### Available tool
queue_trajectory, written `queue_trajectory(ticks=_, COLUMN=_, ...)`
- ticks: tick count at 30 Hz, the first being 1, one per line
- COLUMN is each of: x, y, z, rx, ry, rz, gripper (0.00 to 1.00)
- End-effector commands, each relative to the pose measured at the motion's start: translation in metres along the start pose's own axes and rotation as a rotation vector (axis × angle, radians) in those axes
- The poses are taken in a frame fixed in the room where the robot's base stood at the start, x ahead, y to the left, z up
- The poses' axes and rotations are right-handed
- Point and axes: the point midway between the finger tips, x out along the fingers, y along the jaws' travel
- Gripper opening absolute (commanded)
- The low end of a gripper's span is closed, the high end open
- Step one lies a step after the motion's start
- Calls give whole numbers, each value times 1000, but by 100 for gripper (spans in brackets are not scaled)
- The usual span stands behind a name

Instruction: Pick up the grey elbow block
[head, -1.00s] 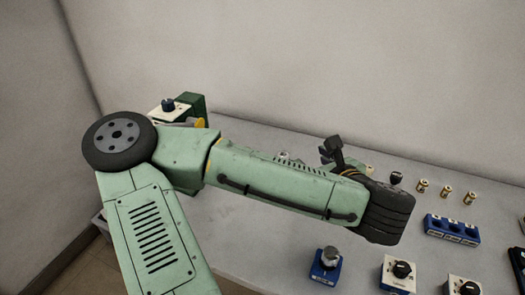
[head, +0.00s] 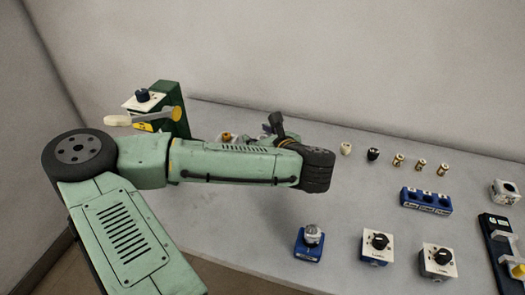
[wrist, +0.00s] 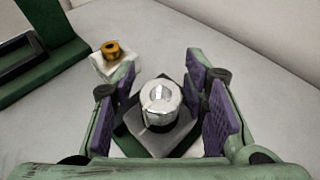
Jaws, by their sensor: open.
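In the wrist view, a shiny grey metal cylinder with a hole in its top sits on a dark, diamond-turned base; I take this grey piece for the grey elbow block (wrist: 160,103). My gripper (wrist: 160,88) is open, its purple-padded fingers to the left and right of the piece with gaps showing. Whether a pad touches its lower part cannot be seen. In the head view, my gripper (head: 274,127) is at the back of the table, partly behind my forearm. The grey piece cannot be made out there.
A white block with a brass ring (wrist: 110,54) stands close to the left finger. A green stand (head: 172,108) is at the back left. Small fittings (head: 398,160), a blue three-part block (head: 426,200) and white knob boxes (head: 376,246) stand to the right. A blue block (head: 309,243) is in front.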

Motion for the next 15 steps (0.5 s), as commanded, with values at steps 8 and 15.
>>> queue_trajectory(ticks=8, x=16, y=0, z=0, rx=0, ry=-1, rz=-1, gripper=40)
queue_trajectory(ticks=15, x=16, y=0, z=0, rx=0, ry=0, rz=-1, gripper=32)
